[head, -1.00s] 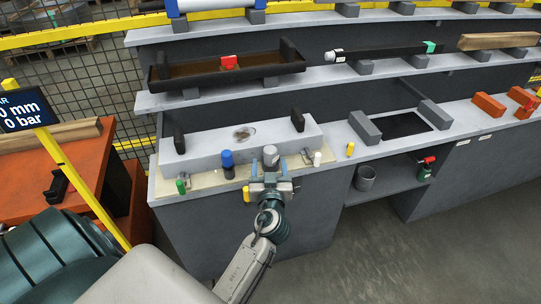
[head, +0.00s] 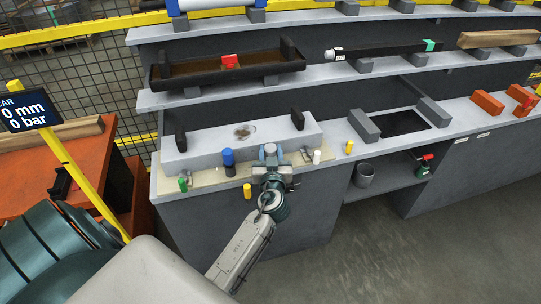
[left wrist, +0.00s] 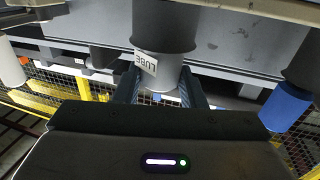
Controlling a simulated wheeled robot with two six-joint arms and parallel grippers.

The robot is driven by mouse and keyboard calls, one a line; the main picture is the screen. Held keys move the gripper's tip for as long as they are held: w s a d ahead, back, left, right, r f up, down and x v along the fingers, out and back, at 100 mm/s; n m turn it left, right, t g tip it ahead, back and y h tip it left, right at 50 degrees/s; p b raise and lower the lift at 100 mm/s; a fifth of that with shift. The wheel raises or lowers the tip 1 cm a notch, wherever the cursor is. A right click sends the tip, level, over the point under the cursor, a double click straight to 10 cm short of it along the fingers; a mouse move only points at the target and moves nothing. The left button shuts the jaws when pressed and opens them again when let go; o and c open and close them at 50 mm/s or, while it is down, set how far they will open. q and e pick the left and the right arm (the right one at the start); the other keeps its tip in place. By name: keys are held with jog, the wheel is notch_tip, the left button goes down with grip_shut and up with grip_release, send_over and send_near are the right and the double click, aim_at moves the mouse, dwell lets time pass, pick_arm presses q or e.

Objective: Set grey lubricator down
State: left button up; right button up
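The grey lubricator (head: 270,149) stands upright at the front of the lower bench, between the blue lubricator and a small white cylinder. In the left wrist view it is a dark grey cylinder (left wrist: 165,25) with a LUBE label that reads upside down. My left gripper (head: 271,157) is at it, with one finger on each side. My right gripper is not in view.
A blue lubricator (head: 228,162) stands close on the left. A yellow cylinder (head: 247,191), a green one (head: 182,184) and a white one (head: 317,157) are nearby. A long grey block (head: 215,146) lies behind. Open floor (head: 340,250) is at front right.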

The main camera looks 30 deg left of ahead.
pick_arm(q)
jog(key=shift+c, duration=0.5)
jog(key=shift+r, duration=0.1)
